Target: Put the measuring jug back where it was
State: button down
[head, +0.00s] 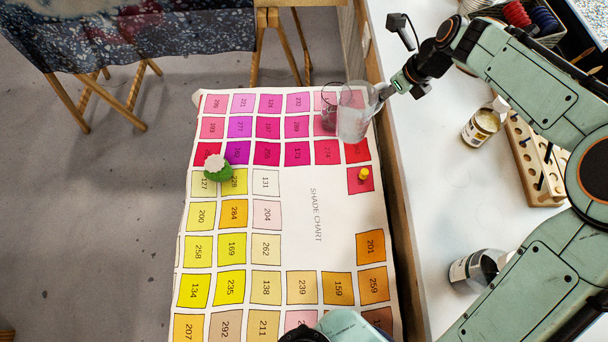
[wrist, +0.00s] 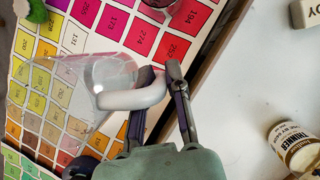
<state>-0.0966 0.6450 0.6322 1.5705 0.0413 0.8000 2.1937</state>
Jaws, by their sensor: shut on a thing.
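The clear measuring jug (head: 354,122) is over the upper right part of the shade chart, near its right edge. My gripper (head: 382,93) comes in from the right and is shut on the jug's handle. In the wrist view the clear jug (wrist: 95,78) shows left of my fingers, tilted in the picture, with its pale handle (wrist: 132,97) at the fingertips (wrist: 160,78). I cannot tell whether the jug's base touches the chart.
The shade chart (head: 315,260) carries a dark glass vessel (head: 328,112) just left of the jug, a green-and-white object (head: 216,168) and a small yellow object (head: 364,174).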

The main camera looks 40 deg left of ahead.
jog(key=s+d+f+n+g, duration=0.1)
jog(key=s+d, duration=0.1)
jog(key=s, duration=0.6)
jog(key=s+d+f+n, duration=0.1)
jog(key=s+d+n, duration=0.15)
jog(key=s, duration=0.65)
jog(key=shift+m, duration=0.45)
jog(key=w+a+f, duration=0.2)
jog(key=a+f, duration=0.1)
jog(key=w+a+f, duration=0.6)
jog(key=a+f, duration=0.1)
jog(key=shift+w, duration=0.1)
jog(key=shift+w+a+f, duration=0.1)
jog(key=shift+a+f, duration=0.05)
jog(key=shift+f, duration=0.75)
jog(key=shift+w+a+f, duration=0.1)
jog(key=shift+f, duration=0.75)
jog(key=shift+f, duration=0.15)
jog(key=c, duration=1.1)
grip_release()
